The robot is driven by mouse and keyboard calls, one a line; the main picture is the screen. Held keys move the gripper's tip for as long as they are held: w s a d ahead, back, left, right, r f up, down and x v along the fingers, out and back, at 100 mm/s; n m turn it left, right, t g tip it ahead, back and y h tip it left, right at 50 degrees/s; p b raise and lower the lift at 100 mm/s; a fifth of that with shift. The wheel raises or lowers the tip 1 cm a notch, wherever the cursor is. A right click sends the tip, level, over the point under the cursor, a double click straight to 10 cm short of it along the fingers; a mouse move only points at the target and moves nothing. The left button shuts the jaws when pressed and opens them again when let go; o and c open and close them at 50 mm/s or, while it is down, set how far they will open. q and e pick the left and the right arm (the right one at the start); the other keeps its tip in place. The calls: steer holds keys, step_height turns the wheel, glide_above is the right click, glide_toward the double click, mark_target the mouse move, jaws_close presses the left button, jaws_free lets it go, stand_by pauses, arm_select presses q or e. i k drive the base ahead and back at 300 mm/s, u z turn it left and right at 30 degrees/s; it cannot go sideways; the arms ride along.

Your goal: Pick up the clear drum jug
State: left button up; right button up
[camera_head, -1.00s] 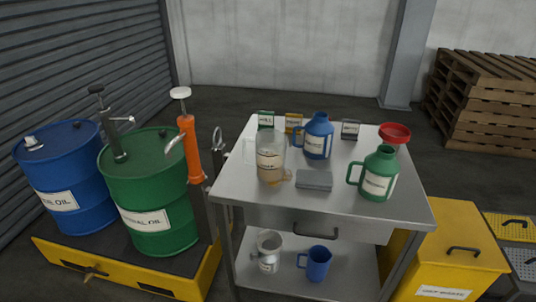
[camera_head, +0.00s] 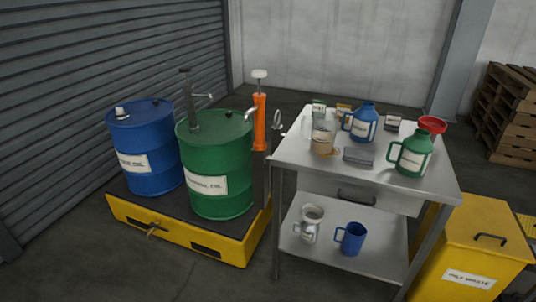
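The clear drum jug (camera_head: 322,138) stands upright on the left part of the steel cart's top (camera_head: 420,187). It is see-through, with a pale label and a handle on its left side. Some amber colour shows near its base. A blue jug (camera_head: 364,122) and a green jug (camera_head: 412,153) stand to its right, apart from it. Neither of my grippers shows in the head view.
A grey flat block (camera_head: 358,156) and a red funnel (camera_head: 432,125) are also on the cart. Green (camera_head: 216,170) and blue (camera_head: 144,150) drums stand on a yellow pallet (camera_head: 205,245) at left. A yellow bin (camera_head: 475,240) stands right. An orange pump (camera_head: 259,122) rises beside the cart.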

mark_target(325, 123)
steer(key=z, duration=0.65)
steer(key=k, duration=0.25)
steer(key=u, duration=2.25)
steer(key=i, duration=0.95)
steer(key=z, duration=0.8)
steer(key=i, duration=0.8)
steer(key=z, duration=0.85)
